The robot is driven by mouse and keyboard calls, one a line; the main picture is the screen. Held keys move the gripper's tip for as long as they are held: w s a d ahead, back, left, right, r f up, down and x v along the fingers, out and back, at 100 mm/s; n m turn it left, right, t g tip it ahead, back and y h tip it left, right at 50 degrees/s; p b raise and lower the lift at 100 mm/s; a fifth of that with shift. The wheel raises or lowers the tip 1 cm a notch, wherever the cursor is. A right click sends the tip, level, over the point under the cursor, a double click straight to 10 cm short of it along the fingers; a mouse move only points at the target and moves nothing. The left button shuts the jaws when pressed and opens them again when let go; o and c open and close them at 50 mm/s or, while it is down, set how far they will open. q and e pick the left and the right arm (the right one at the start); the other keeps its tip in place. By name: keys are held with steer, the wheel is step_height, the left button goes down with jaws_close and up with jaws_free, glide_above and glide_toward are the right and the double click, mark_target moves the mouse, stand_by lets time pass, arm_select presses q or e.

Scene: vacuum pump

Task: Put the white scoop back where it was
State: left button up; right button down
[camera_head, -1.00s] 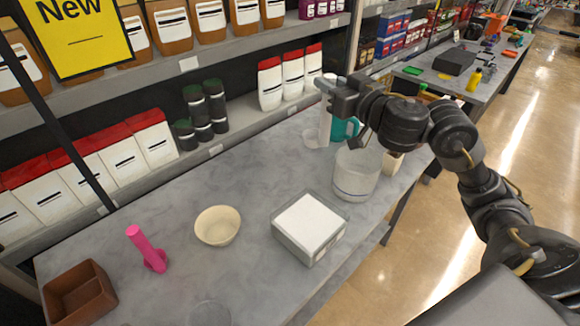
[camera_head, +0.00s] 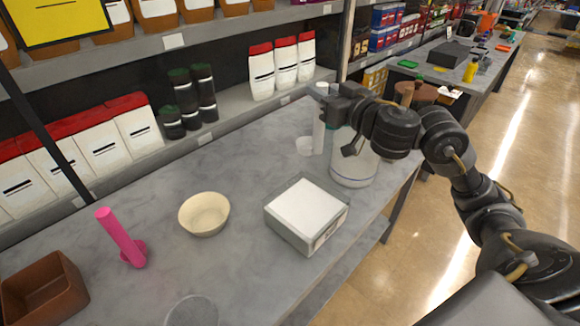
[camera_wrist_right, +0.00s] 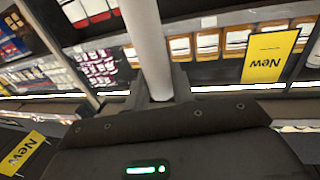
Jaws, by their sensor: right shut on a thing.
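The white scoop (camera_head: 319,137) hangs upright from my right gripper (camera_head: 325,93) over the far end of the grey table, its cup toward the lower left. I cannot tell whether the cup touches the tabletop. In the right wrist view, the white handle (camera_wrist_right: 148,40) sits between the two dark fingers of my right gripper (camera_wrist_right: 161,85), which is shut on it. A clear round container (camera_head: 353,165) with a blue line stands just right of the scoop, partly hidden by my right arm. My left gripper is not in view.
A round grey-rimmed thing (camera_head: 193,312) is at the bottom edge. Shelves with bags line the left side.

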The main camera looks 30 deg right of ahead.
steer(key=w+d+f+b, duration=0.1)
steer(key=w+f+b, duration=0.4)
steer(key=w+f, duration=0.4)
steer(key=shift+w, duration=2.2)
steer(key=shift+w+d+f, duration=0.1)
steer(key=shift+w+f, duration=0.05)
steer(key=shift+f, duration=0.85)
steer(key=shift+w+d+f, duration=0.1)
steer(key=shift+w+f, duration=0.05)
steer(key=shift+f, duration=0.8)
steer(key=shift+a+f, duration=0.1)
steer(key=c, duration=1.2)
jaws_free()
